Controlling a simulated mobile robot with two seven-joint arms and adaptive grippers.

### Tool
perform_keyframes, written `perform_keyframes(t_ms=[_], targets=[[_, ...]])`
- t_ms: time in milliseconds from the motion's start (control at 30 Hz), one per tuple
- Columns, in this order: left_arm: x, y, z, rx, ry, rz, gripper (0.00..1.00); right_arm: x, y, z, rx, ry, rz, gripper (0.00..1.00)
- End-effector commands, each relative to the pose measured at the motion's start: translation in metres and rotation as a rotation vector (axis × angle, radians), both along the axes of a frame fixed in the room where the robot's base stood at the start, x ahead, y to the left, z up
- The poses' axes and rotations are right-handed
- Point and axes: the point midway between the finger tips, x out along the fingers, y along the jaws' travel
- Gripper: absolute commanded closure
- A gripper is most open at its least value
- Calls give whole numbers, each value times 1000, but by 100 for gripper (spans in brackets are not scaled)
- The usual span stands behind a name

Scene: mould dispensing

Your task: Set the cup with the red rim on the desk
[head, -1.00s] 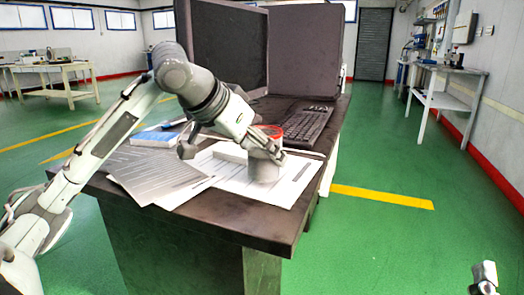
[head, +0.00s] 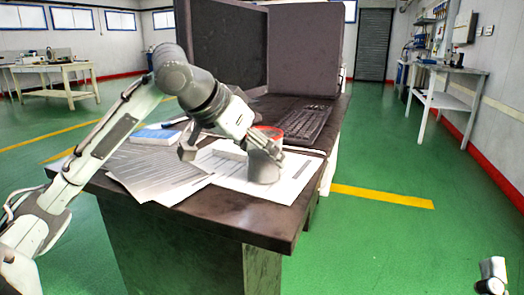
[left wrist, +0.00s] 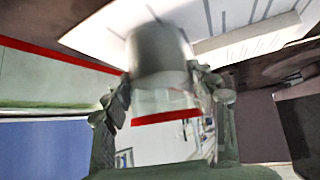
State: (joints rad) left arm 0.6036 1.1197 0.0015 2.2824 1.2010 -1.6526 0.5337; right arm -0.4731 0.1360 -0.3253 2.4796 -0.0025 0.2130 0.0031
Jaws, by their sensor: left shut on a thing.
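The cup with the red rim (head: 264,170) is grey, with a red band at its top. It is low over the white papers near the desk's right front part. I cannot tell whether its base touches the paper. My left gripper (head: 265,148) is shut on the cup's side and hides part of it. In the left wrist view, the cup (left wrist: 160,55) is between the two fingers (left wrist: 160,95), its red rim toward the bottom of the picture and its base against the papers. The dark desk (head: 235,222) is below. My right gripper (head: 492,275) shows only partly at the lower right.
Printed sheets (head: 150,175) cover much of the desk's front. A blue and white box (head: 156,137) lies at the left, a black keyboard (head: 305,124) behind the cup. Two dark monitors (head: 305,50) stand at the back. Green floor is open on the right.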

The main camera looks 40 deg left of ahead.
Motion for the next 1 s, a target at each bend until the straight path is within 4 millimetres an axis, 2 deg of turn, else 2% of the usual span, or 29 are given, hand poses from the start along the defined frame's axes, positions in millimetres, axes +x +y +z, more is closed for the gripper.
perform_keyframes(t_ms=[67,100,267,667,767,1000], targets=[[0,0,-2,0,-2,1,85,0,0,-2,0,0,0,17],[0,0,-1,0,-2,1,38,0,0,-1,0,0,0,17],[0,0,-1,1,-1,1,19,0,0,-1,0,0,0,17],[-4,1,3,1,1,1,19,0,0,-1,0,0,0,17],[-13,3,13,2,-1,2,19,0,0,-1,0,0,0,17],[-49,9,50,4,-4,3,19,0,0,-1,0,0,0,17]])
